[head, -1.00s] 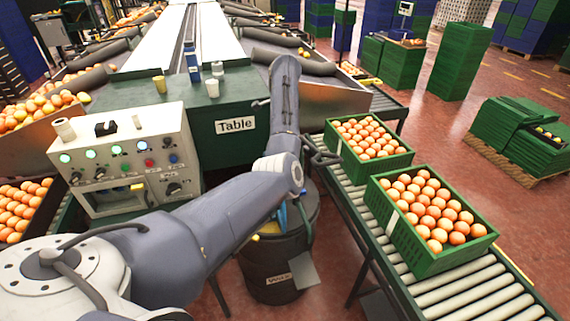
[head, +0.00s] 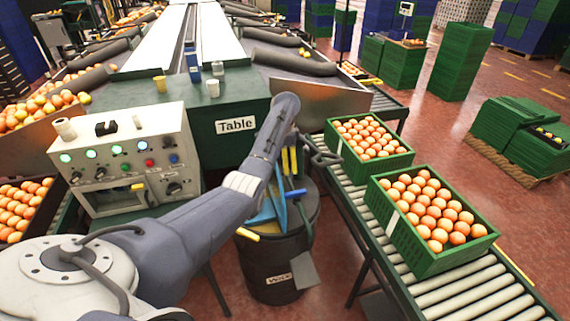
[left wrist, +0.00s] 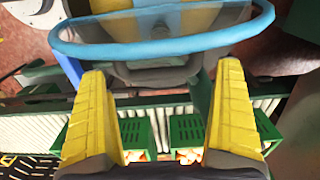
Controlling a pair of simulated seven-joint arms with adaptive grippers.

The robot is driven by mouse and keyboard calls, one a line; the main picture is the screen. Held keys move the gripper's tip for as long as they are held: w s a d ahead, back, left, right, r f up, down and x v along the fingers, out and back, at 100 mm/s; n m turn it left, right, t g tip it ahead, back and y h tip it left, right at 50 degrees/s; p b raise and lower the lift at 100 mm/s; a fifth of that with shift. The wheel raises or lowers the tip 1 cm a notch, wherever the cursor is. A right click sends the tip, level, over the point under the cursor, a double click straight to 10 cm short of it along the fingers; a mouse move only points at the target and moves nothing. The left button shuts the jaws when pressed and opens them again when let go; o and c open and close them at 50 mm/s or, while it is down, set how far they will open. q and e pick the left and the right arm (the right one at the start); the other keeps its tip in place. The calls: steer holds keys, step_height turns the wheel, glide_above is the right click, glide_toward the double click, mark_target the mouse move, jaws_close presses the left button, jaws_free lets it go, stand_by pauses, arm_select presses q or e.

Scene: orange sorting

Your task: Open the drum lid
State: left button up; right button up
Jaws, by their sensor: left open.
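The dark drum (head: 262,262) with a white label stands on the floor between the control box and the roller conveyor. Its top is partly hidden by my left arm and by blue and yellow parts, so I cannot tell how its lid sits. My left gripper shows two yellow fingers (head: 290,161) above the drum's top, near the conveyor side. In the left wrist view the yellow fingers (left wrist: 162,70) are wide apart with nothing held between them. A curved blue band (left wrist: 165,48) crosses beyond the fingertips. My right gripper is not in view.
Two green crates of oranges (head: 405,247) (head: 341,158) stand on the roller conveyor (head: 457,300) right of the drum. A control box (head: 130,160) stands left. The green table (head: 222,150) is behind. Open red floor (head: 225,300) shows beside the drum.

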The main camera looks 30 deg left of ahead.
arm_select(q)
steer(key=shift+f, duration=0.65)
steer(key=shift+c, duration=0.2)
steer(key=c, duration=1.4)
